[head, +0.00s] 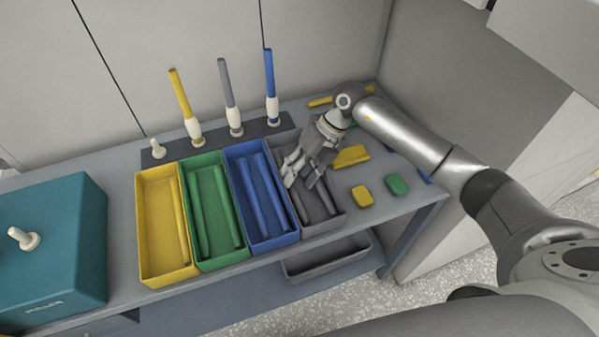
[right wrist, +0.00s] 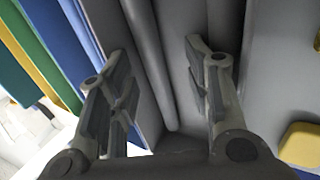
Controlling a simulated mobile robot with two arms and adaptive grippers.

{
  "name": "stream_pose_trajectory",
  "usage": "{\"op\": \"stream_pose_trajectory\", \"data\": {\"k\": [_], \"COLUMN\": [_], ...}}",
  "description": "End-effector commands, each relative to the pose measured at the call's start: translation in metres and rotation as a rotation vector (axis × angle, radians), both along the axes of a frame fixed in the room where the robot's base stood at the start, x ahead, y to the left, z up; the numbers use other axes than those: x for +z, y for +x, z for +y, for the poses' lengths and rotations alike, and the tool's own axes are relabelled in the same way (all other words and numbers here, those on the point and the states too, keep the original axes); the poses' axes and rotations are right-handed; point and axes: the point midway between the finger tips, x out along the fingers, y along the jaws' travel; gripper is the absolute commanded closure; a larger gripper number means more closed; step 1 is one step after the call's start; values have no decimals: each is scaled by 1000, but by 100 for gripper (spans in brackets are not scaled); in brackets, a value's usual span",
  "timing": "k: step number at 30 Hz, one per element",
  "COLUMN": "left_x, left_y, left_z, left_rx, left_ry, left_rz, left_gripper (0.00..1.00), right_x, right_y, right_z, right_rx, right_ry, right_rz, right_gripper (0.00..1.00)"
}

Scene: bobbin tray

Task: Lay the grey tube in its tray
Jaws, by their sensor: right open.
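The grey tray (head: 336,221) is the rightmost of the row of trays. My right gripper (head: 304,177) is over it, fingers pointing down, open. In the right wrist view the right gripper (right wrist: 155,75) has its fingers apart, with a long grey tube (right wrist: 149,62) lying in the tray between them. A second grey length (right wrist: 183,62) runs beside it. The fingers do not appear closed on either; whether they touch one is unclear. Another grey tube (head: 225,82) stands upright on a white-based holder at the back. My left gripper is out of view.
Yellow (head: 143,225), green (head: 219,262) and blue (head: 274,242) trays, holding tubes, stand left of the grey one. Upright yellow (head: 180,94) and blue (head: 269,73) tubes stand behind. Yellow (head: 362,196) and green (head: 397,184) blocks lie right. A teal box (head: 60,250) is far left.

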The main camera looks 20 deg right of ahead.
Motion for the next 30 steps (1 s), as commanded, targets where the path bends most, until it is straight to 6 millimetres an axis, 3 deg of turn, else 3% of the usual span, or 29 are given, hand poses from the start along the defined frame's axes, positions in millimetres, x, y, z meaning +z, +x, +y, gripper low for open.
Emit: {"op": "stream_pose_trajectory", "data": {"k": [7, 21, 30], "left_x": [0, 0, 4], "left_y": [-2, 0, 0], "left_z": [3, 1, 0], "left_rx": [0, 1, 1], "left_ry": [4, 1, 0], "left_rz": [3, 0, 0], "left_gripper": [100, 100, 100], "right_x": [11, 89, 109], "right_y": [1, 5, 5], "right_z": [-7, -52, -62], "right_rx": [-1, -1, 0], "right_ry": [-1, -2, -1], "right_rz": [-3, -2, 0], "right_gripper": [54, 54, 54]}}
